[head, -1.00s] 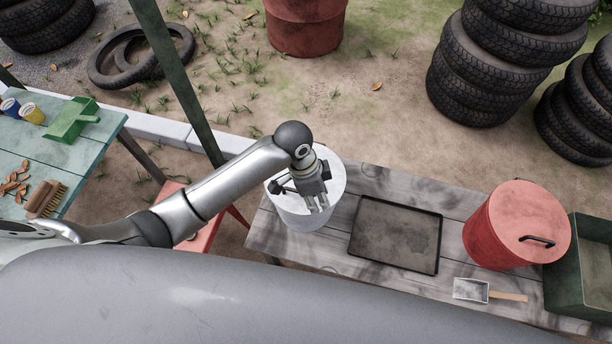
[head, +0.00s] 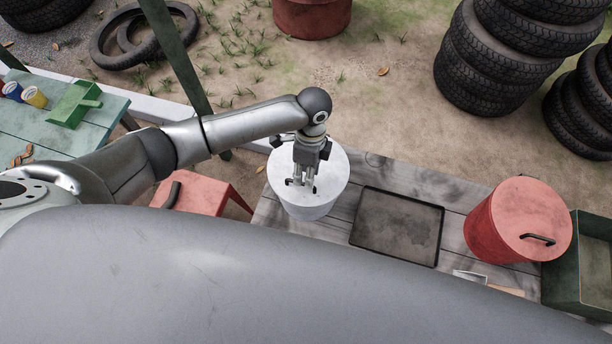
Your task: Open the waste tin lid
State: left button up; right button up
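A round white tin (head: 328,172) with a flat pale top stands upright at the left end of the grey plank table. A red tin (head: 490,232) with a flat red lid (head: 517,205) and a dark bar handle (head: 538,239) stands further right; its lid is on. I cannot tell from looks which is the waste tin. My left gripper (head: 301,186) points down over the white tin's top, fingertips apart. It hides part of that top, and I cannot tell whether it touches it. My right gripper is out of view.
A dark shallow tray (head: 398,226) lies between the tins. A scoop (head: 470,275) and a green crate (head: 575,265) are at the right. A red stool (head: 197,197) stands left of the table. A green table (head: 45,130) is further left. Tyre stacks (head: 500,60) stand behind.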

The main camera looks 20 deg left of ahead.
pick_arm(q)
jog(key=shift+s+f, duration=0.15)
jog(key=shift+f, duration=0.6)
jog(key=shift+s+f, duration=0.15)
jog(key=shift+f, duration=0.6)
jog(key=shift+c, duration=0.4)
grip_shut()
